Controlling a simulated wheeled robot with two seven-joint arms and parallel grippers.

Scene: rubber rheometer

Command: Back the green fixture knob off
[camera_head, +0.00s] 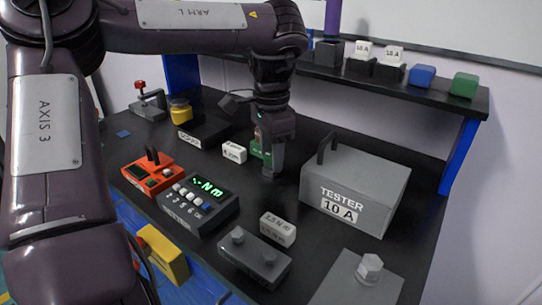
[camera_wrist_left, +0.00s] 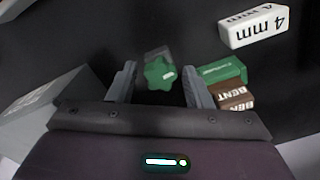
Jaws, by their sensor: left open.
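The green fixture knob (camera_wrist_left: 159,73) is lobed, with a small white mark, and sits on a grey base in the left wrist view. My left gripper (camera_wrist_left: 160,86) is open, with one finger on each side of the knob and a gap visible on both sides. In the head view the left gripper (camera_head: 271,165) points down over the black bench; the knob is not clearly visible there, likely hidden by the gripper. My right gripper is not visible.
A white 4 mm block (camera_wrist_left: 254,26) lies near the fixture. The grey tester box (camera_head: 356,188) stands right of the gripper. A digital display unit (camera_head: 198,203), an orange device (camera_head: 152,173) and a two-knob box (camera_head: 254,258) stand toward the front. A shelf (camera_head: 310,54) runs behind.

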